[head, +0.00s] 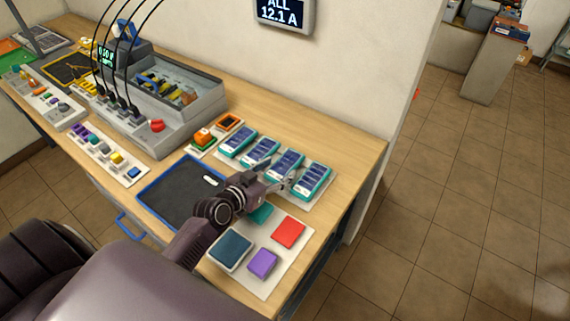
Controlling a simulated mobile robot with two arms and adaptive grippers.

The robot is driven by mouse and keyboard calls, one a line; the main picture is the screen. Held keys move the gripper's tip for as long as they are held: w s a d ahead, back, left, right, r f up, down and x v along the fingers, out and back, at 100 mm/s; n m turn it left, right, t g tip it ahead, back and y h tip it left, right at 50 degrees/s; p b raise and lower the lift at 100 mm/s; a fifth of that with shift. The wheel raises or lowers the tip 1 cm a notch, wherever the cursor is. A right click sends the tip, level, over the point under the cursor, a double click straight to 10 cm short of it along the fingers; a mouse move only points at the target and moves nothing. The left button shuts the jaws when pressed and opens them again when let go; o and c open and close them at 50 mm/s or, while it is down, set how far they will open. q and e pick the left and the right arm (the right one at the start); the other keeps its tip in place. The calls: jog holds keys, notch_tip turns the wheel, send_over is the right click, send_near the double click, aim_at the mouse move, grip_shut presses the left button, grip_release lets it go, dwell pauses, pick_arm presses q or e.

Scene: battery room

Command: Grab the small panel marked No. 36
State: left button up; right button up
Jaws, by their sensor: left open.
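Several small panels with dark blue cells and teal frames lie in a row on a white mat (318,202). They run from the far-left panel (238,140) through a second (260,152) and a third (286,163) to the near-right panel (312,180). I cannot read a No. 36 on any of them. My left gripper (283,184) is open, with its fingers at the near edge of the row, by the third and near-right panels. I cannot tell whether it touches either. My right gripper is not in view.
A dark tray with a blue rim (160,211) lies left of the gripper. Nearer is a white mat with a red block (289,232), a purple block (262,263) and a dark blue block (230,250). A grey cabled tester (140,128) stands behind left. The table's right end is bare.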

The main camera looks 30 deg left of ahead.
aim_at(285, 166)
pick_arm(q)
jog(key=shift+x, duration=1.45)
jog(key=c, duration=1)
jog(key=shift+c, duration=0.3)
jog(key=shift+r, duration=0.2)
